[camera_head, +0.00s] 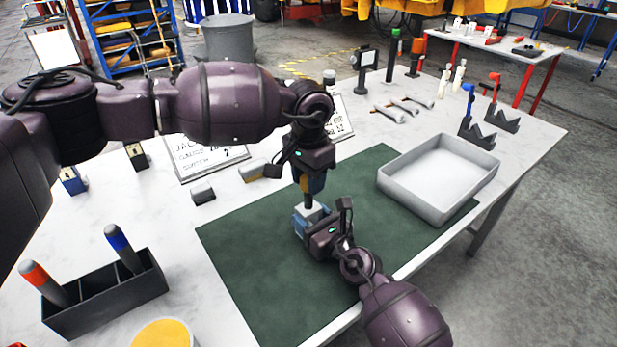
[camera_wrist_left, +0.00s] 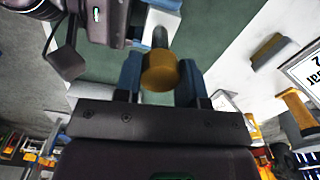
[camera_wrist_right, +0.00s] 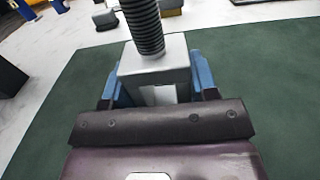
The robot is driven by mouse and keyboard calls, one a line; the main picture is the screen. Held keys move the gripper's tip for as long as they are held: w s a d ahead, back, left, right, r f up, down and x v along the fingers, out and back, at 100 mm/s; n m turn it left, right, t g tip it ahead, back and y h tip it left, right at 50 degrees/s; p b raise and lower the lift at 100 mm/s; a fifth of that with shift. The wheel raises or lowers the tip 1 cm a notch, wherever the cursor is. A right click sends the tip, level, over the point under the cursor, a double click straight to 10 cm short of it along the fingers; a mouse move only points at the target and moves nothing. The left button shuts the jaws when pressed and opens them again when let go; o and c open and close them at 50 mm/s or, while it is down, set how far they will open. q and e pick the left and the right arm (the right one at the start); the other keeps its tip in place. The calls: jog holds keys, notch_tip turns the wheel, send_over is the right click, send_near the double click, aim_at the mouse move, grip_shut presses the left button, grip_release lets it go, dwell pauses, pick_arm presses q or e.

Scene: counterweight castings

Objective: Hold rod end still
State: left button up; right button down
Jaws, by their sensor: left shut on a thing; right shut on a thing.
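A grey block (camera_head: 308,216) with a dark ribbed rod (camera_wrist_right: 145,25) standing up from its top is over the green mat (camera_head: 250,270). My right gripper (camera_head: 304,228) is shut on the block, with a blue finger on each side of it (camera_wrist_right: 155,72). My left gripper (camera_head: 312,185) is above, pointing down, and is shut on a round yellow piece (camera_wrist_left: 160,72). In the left wrist view the rod (camera_wrist_left: 160,38) runs from that yellow piece. The block's underside is hidden, so I cannot tell whether it touches the mat.
A grey tray (camera_head: 398,192) stands at the mat's right. A black holder (camera_head: 105,300) with red and blue-topped handles is at the lower left. Printed sheets (camera_head: 190,165), small blocks (camera_head: 202,193) and metal pieces (camera_head: 392,113) lie behind.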

pick_arm(q)
jog(key=o, duration=1)
jog(key=shift+r, duration=0.1)
jog(key=shift+r, duration=2.15)
jog(key=shift+c, duration=0.4)
